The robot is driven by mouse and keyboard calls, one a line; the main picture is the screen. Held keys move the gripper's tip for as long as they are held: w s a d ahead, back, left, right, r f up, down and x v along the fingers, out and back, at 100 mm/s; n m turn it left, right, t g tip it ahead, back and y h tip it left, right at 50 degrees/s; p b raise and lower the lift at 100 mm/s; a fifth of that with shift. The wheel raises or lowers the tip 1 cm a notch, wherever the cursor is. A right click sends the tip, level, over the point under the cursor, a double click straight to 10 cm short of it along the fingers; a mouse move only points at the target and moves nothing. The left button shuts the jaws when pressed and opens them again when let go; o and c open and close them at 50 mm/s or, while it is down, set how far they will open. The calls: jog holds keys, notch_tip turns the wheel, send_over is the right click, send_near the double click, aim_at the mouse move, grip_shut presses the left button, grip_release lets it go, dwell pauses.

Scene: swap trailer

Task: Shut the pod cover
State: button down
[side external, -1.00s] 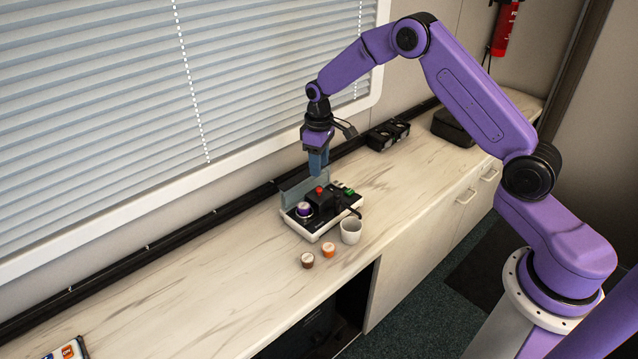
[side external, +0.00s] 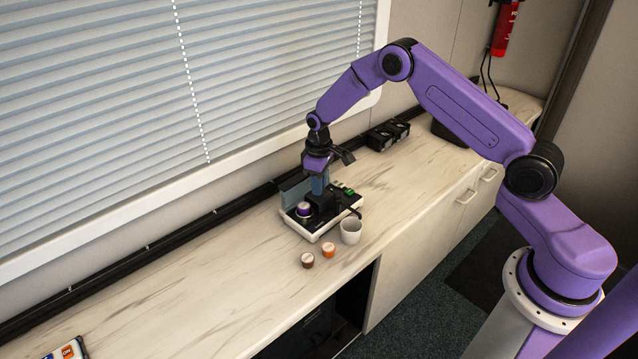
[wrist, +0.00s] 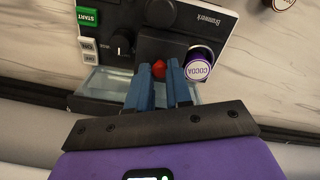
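The pod machine (side external: 338,215) sits on the counter, a white and black unit with green and white buttons that also shows in the wrist view (wrist: 209,23). Its pod cover (side external: 294,191) looks like the translucent grey-blue panel standing up at the back edge; it shows behind my fingers in the wrist view (wrist: 104,82). A purple cocoa pod (side external: 304,209) sits in the machine, label up (wrist: 197,70). My gripper (side external: 319,192) is down at the machine, pointing downward. In the wrist view a red knob (wrist: 158,69) shows between my blue fingertips; whether they grip it is unclear.
A brown pod (side external: 307,260) and an orange pod (side external: 328,250) lie in front. The counter's left part is largely clear.

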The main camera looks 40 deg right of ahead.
jog(key=shift+s+a, duration=0.2)
jog(key=shift+a, duration=2.9)
jog(key=c, duration=1.1)
grip_release()
jog(key=shift+o, duration=0.2)
jog(key=shift+r, duration=0.25)
notch_tip(320, 180, up, 17)
